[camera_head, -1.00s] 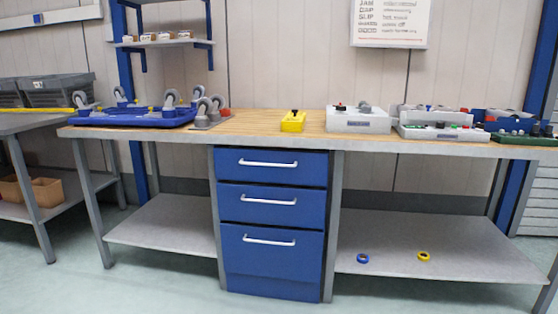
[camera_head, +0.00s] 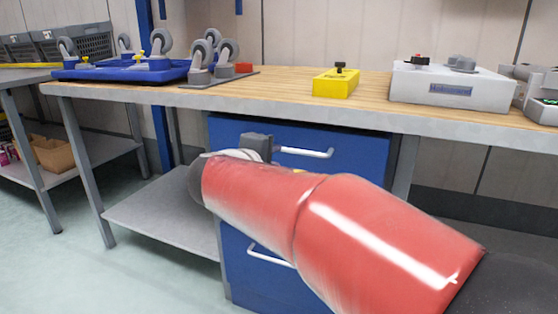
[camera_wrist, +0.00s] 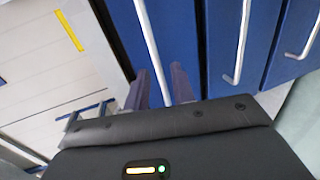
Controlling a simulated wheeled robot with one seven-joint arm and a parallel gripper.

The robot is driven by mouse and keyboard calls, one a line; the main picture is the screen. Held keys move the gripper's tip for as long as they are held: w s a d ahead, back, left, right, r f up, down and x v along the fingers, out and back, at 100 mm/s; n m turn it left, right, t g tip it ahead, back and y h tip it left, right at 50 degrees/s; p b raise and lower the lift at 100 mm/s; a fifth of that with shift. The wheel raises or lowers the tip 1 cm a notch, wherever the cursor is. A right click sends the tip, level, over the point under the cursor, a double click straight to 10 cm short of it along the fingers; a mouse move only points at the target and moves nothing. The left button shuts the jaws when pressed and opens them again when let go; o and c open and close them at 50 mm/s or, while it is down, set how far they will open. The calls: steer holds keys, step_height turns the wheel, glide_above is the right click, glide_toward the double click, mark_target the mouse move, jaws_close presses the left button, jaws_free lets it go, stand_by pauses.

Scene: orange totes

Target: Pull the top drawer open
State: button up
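The blue top drawer (camera_head: 352,152) is under the workbench and appears shut. Its white bar handle (camera_head: 305,152) is partly hidden by my gripper in the head view. My gripper (camera_head: 257,143) is at the left part of this handle. In the wrist view the handle (camera_wrist: 149,40) runs down between the two fingers of my gripper (camera_wrist: 160,88). The fingers stand apart, one on each side of the bar, with a visible gap; I see no clear contact.
Lower drawers with white handles (camera_wrist: 241,40) sit beside the top one. The workbench top (camera_head: 290,92) overhangs the drawers and holds a yellow box (camera_head: 335,86), a white box (camera_head: 450,90) and a blue tray with casters (camera_head: 120,73). My red arm covers much of the drawer unit.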

steer(key=x, duration=0.2)
steer(key=a+x, duration=0.1)
steer(key=x, duration=0.4)
steer(key=shift+w+r, duration=0.35)
steer(key=shift+w, duration=0.25)
jaws_close()
